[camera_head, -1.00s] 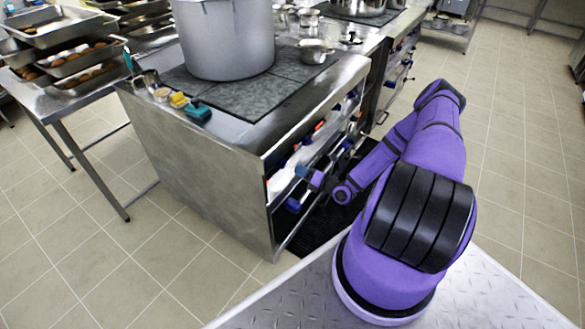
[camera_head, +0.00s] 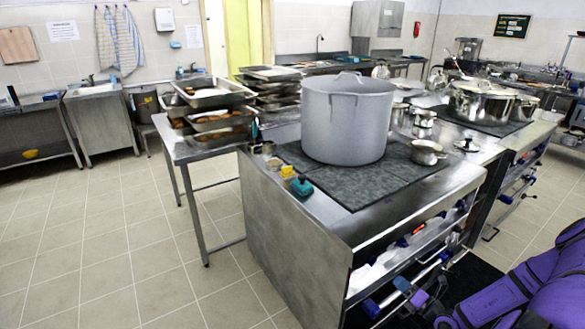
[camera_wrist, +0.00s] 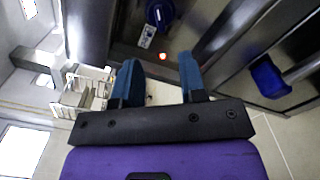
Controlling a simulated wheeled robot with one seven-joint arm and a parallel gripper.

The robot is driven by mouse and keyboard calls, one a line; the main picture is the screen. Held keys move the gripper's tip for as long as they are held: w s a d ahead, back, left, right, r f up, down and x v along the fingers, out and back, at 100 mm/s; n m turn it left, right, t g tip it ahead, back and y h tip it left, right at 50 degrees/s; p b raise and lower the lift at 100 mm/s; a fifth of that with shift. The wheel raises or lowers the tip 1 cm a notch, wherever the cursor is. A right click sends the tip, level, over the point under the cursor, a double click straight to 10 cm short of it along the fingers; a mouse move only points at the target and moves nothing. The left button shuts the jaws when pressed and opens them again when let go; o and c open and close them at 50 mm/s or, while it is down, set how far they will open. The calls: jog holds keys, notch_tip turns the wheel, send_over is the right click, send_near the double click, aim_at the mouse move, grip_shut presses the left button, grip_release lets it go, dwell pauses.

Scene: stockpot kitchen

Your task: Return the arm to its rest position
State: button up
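My purple arm (camera_head: 545,290) fills the lower right corner of the head view, partly cut off by the frame. It reaches toward the open front of the steel stove block (camera_head: 300,245). My gripper (camera_head: 405,288) is small there, close to the blue-ended bar at the block's lower front. I cannot tell whether it touches the bar. In the wrist view, my gripper's (camera_wrist: 160,75) two blue fingers stand apart with nothing between them.
A large grey stockpot (camera_head: 347,120) and a small saucepan (camera_head: 426,152) stand on the block. Trays of food (camera_head: 215,90) sit on a table to the left. The wrist view shows a blue-handled front (camera_wrist: 270,78) nearby. Floor (camera_head: 110,240) at left is clear.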

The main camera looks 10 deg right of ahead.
jog(key=a+r+n+g+y, duration=0.1)
jog(key=a+r+n+g, duration=0.35)
jog(key=r+n, duration=0.6)
jog(key=a+r+n+g+y, duration=0.2)
jog(key=a+r+n+g, duration=0.35)
jog(key=r, duration=0.85)
jog(key=a+r+n+g+y, duration=0.1)
jog(key=a+r+n+g, duration=0.1)
jog(key=r+n+g, duration=0.7)
jog(key=s+a+r+n+t+h, duration=0.1)
jog(key=s+a+r+n+h, duration=0.2)
jog(key=s+r+n, duration=0.35)
jog(key=s+a+r+n+t+h, duration=0.1)
jog(key=s+a+r+n+h, duration=0.25)
jog(key=r, duration=0.65)
jog(key=s+a+r+n+t+h, duration=0.1)
jog(key=s+r+n+t+h, duration=0.2)
jog(key=s, duration=1)
jog(key=shift+a+r+n+t+h, duration=0.3)
jog(key=shift+r+n+t, duration=0.9)
jog(key=shift+r+n, duration=1.8)
jog(key=shift+d+r+m, duration=0.1)
jog(key=shift+r+m, duration=0.3)
jog(key=shift+m, duration=0.1)
